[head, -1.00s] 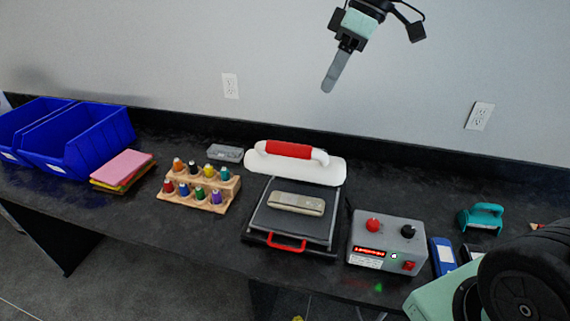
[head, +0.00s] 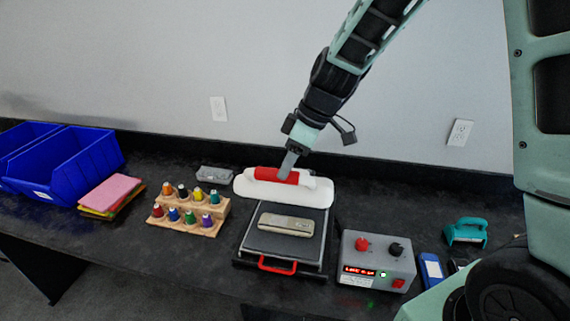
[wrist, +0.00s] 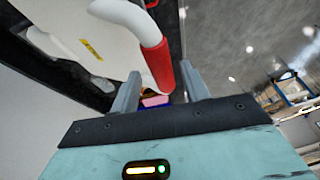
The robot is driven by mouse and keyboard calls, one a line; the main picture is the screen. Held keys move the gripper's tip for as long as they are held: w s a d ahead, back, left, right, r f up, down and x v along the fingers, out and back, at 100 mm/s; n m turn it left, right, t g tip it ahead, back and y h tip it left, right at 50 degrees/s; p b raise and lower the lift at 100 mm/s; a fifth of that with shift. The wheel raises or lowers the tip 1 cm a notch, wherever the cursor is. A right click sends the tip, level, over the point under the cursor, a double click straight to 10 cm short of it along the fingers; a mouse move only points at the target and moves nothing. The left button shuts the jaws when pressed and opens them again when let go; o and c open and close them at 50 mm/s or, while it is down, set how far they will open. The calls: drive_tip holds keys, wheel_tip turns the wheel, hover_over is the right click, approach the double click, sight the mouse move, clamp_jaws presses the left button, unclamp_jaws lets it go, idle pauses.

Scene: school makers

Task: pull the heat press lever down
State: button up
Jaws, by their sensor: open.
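The heat press sits on the dark counter in the head view, its white upper part (head: 318,192) raised at the back of the dark lower plate (head: 262,242). Its lever has a red grip (head: 267,174) on a white bar. In the wrist view the red grip (wrist: 158,68) shows between my two grey fingers. My gripper (head: 287,172) is open at the right part of the red grip, and its fingers (wrist: 160,75) stand on either side of it. I cannot tell whether they touch it. In the head view my fingers hide part of the grip.
A grey control box (head: 376,262) with knobs and a red display stands right of the press. A wooden rack of colored spools (head: 187,225) and blue bins (head: 75,165) are to the left. A beige object (head: 286,224) lies on the lower plate.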

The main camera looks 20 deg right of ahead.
drive_tip(key=shift+x, duration=1.15)
